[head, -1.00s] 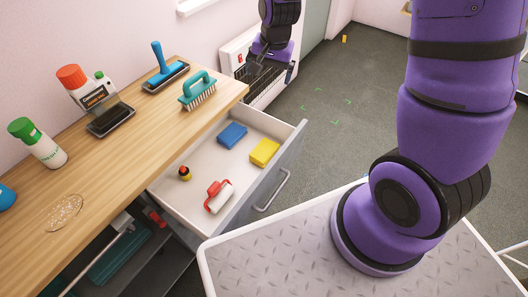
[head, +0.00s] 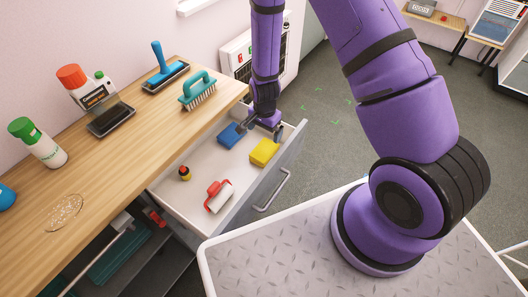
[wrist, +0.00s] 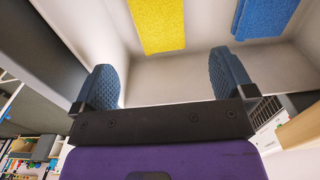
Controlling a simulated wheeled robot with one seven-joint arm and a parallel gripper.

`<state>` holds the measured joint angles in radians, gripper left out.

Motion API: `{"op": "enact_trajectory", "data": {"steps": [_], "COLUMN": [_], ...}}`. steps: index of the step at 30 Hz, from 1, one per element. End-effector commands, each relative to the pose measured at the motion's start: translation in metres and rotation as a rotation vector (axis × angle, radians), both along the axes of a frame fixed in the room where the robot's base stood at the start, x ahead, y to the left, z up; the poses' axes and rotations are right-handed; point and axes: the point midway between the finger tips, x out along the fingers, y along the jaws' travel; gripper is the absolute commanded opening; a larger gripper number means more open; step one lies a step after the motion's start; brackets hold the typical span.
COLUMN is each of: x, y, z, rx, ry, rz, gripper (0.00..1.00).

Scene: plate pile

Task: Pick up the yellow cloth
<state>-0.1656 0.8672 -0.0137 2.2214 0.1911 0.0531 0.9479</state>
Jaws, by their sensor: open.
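The yellow cloth (head: 264,152) is a flat folded block on the drawer floor, near the drawer's front panel. In the wrist view the yellow cloth (wrist: 157,24) shows ahead of and between the fingers, slightly left of centre, apart from them. My gripper (head: 262,130) is over the far end of the drawer, behind the yellow cloth. In the wrist view my gripper (wrist: 165,80) has its two blue padded fingers wide apart with nothing between them. A blue cloth (head: 232,134) lies left of the yellow one; it also shows in the wrist view (wrist: 264,16).
The open drawer (head: 168,205) also holds a red-handled roller (head: 218,195) and a small black-and-red item (head: 185,173). The wooden counter (head: 130,160) beside it carries a teal brush (head: 198,90), a blue-handled tool (head: 163,66) and bottles. The drawer's front panel (head: 270,180) stands as an edge.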

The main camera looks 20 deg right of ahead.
Motion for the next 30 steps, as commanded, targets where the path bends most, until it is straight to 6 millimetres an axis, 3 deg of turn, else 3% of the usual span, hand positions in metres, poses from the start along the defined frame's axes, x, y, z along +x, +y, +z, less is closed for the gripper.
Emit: {"op": "enact_trajectory", "data": {"steps": [9, 20, 30], "x": [-0.001, -0.001, -0.002], "y": [0.0, 0.001, 0.003], "z": [-0.04, -0.063, -0.102], "rx": [0.0, 0.0, 0.0], "ry": [0.004, 0.002, 0.002], "rz": [-0.001, 0.0, 0.0], "gripper": [1.0, 1.0, 1.0]}}
